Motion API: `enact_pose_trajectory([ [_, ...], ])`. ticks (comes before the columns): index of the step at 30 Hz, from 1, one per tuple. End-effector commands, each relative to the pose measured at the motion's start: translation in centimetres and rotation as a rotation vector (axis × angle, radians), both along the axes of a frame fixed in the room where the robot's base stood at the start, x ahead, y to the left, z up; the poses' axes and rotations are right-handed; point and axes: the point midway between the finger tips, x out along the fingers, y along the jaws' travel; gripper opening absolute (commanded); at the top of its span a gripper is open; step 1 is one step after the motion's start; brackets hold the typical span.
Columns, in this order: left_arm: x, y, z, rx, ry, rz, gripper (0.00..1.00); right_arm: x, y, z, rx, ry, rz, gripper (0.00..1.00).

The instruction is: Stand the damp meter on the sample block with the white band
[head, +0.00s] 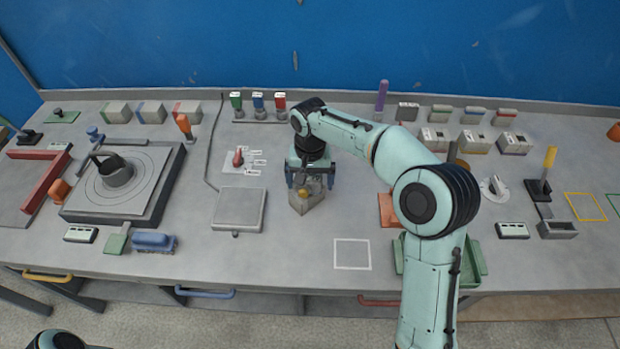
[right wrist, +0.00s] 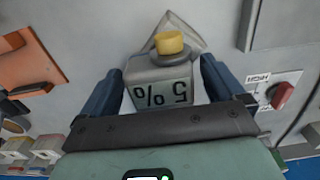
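My right gripper (head: 310,183) is in the middle of the table, pointing down. Below it is a grey angular body with a yellow knob (head: 305,200); it may be the damp meter, but I cannot be sure. In the right wrist view this body (right wrist: 158,82) bears an upside-down "5%" and sits between my blue fingers (right wrist: 163,80). The fingers look spread, with a narrow gap on the right side. Several grey blocks with coloured bands, such as a green-banded one (head: 117,112), stand at the back left. I cannot clearly make out a white band. My left gripper is out of view.
A flat grey plate (head: 239,209) lies left of my right gripper. A white square outline (head: 352,240) marks bare table to the front right. A green tray (head: 476,262) is partly hidden by my right arm. More small blocks (head: 473,141) stand on the right.

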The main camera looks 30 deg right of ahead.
Motion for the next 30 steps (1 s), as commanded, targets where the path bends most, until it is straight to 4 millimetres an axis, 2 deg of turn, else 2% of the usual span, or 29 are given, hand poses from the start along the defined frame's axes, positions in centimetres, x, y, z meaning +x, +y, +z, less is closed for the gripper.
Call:
enact_pose_trajectory([
  [6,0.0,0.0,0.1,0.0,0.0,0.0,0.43,0.0,0.0,0.2,-0.001,-0.001,0.0,0.96],
  [10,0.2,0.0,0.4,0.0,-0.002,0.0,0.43,0.1,0.0,1.3,0.0,-0.004,-0.001,0.96],
  [22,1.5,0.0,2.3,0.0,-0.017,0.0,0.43,0.1,0.0,9.7,0.0,-0.006,0.0,0.96],
  [27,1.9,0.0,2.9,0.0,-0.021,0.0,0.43,0.1,0.0,11.8,0.001,-0.003,0.0,0.96],
  [30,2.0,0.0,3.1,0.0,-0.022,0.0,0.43,0.0,0.0,12.3,0.0,-0.001,0.0,0.96],
])
